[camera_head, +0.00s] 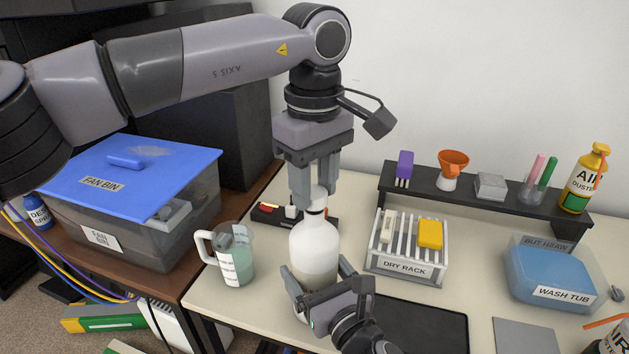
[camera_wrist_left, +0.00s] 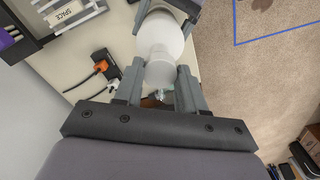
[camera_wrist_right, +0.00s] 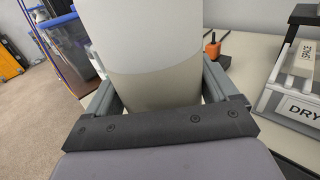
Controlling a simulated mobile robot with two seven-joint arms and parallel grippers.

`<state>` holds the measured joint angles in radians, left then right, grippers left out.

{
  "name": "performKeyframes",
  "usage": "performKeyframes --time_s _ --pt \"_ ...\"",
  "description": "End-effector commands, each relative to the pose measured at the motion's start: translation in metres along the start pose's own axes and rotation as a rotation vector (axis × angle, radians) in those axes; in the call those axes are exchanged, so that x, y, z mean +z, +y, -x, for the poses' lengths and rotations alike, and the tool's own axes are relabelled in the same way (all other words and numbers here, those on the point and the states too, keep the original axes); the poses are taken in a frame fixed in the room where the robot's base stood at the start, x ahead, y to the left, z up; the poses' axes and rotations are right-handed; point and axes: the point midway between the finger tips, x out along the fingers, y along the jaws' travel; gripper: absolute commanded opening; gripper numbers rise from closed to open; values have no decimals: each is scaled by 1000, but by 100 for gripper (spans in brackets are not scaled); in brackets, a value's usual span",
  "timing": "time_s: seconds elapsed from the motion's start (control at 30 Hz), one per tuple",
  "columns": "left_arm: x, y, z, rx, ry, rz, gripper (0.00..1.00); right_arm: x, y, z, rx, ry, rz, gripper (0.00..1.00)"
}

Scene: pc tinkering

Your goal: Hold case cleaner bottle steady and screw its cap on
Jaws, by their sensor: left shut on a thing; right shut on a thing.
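The case cleaner bottle (camera_head: 315,243), white with a greyish lower part, stands upright near the front of the table. My right gripper (camera_head: 325,292) is shut around its lower body; in the right wrist view the bottle (camera_wrist_right: 155,55) fills the space between the fingers. My left gripper (camera_head: 316,190) points down from above, shut on the white cap (camera_head: 319,194) at the bottle's top. In the left wrist view the pale cap (camera_wrist_left: 159,71) sits between the fingertips, in line with the bottle (camera_wrist_left: 163,35). The fingers hide much of the cap, so I cannot tell how far it is seated.
A measuring jug (camera_head: 234,255) stands close to the bottle's left. The dry rack (camera_head: 407,268) is to its right, and a dark mat (camera_head: 422,326) lies in front of that. The wash tub (camera_head: 560,278) is far right. A fan bin (camera_head: 130,190) stands at left.

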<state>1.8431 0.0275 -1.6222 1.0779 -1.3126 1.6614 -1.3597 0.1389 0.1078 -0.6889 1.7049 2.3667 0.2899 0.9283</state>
Motion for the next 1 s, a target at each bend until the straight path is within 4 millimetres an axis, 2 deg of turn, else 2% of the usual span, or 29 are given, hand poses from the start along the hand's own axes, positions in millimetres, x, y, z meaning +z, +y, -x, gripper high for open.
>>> performKeyframes --time_s 1.0 --pt "0 0 -19 0 -1 1 9 0 0 0 0 0 0 50"
